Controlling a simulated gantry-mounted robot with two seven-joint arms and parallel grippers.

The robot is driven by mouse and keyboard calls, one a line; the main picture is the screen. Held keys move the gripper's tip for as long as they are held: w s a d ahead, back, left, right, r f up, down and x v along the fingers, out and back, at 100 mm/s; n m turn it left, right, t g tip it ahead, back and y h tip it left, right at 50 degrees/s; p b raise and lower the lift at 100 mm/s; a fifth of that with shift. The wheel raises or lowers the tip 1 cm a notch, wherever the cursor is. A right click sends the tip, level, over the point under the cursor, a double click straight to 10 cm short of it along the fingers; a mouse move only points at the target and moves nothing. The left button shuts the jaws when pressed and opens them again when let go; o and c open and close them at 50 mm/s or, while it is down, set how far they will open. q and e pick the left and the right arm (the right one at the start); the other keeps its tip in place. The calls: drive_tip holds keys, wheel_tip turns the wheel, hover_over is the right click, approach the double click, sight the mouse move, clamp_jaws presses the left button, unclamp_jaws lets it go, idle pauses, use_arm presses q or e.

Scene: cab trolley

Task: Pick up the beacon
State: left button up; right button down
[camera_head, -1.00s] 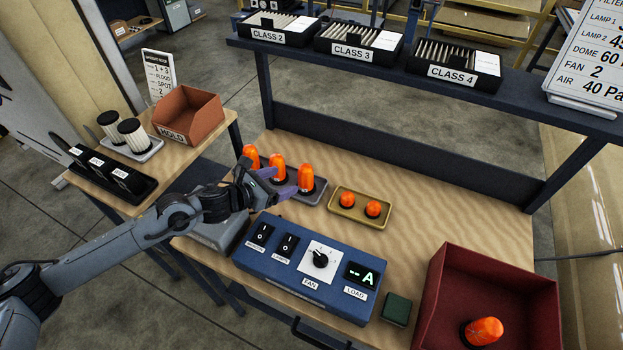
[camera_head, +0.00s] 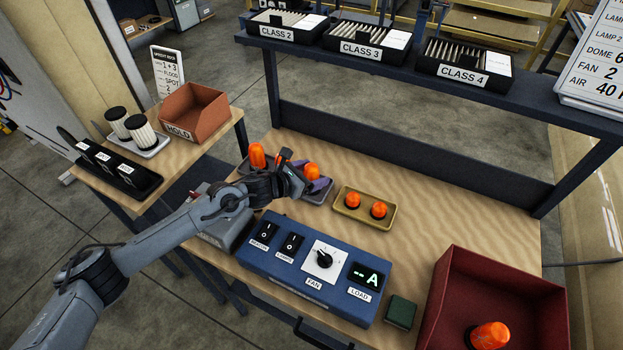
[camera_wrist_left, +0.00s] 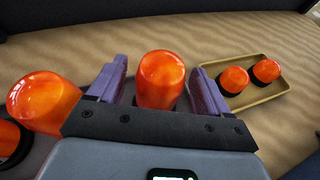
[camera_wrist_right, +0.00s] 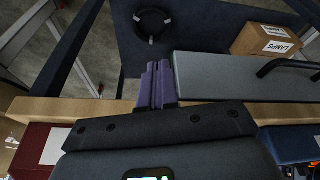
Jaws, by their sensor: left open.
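Orange beacons with dark bases stand on a grey tray (camera_head: 325,192). The left one (camera_head: 257,156) is clear in the head view, and the middle one is hidden behind my gripper. My left gripper (camera_head: 308,182) is open at the right-hand beacon (camera_head: 312,170). In the left wrist view its purple fingers (camera_wrist_left: 160,88) stand on either side of that beacon (camera_wrist_left: 162,78), with small gaps visible. Another beacon (camera_wrist_left: 45,102) is left of the fingers. One more orange beacon (camera_head: 489,335) lies tilted in the red bin (camera_head: 448,285). My right gripper (camera_wrist_right: 156,85) is shut and empty.
A yellow tray (camera_head: 347,221) with two small orange domes is right of the grey tray. A blue switch panel (camera_head: 285,278) and a green block (camera_head: 400,312) are in front. The shelf (camera_head: 400,72) with class boxes is behind. A side table holds the HOLD bin (camera_head: 190,113).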

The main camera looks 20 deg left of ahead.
use_arm(q)
drive_tip(key=shift+c, duration=0.3)
drive_tip(key=c, duration=1.1)
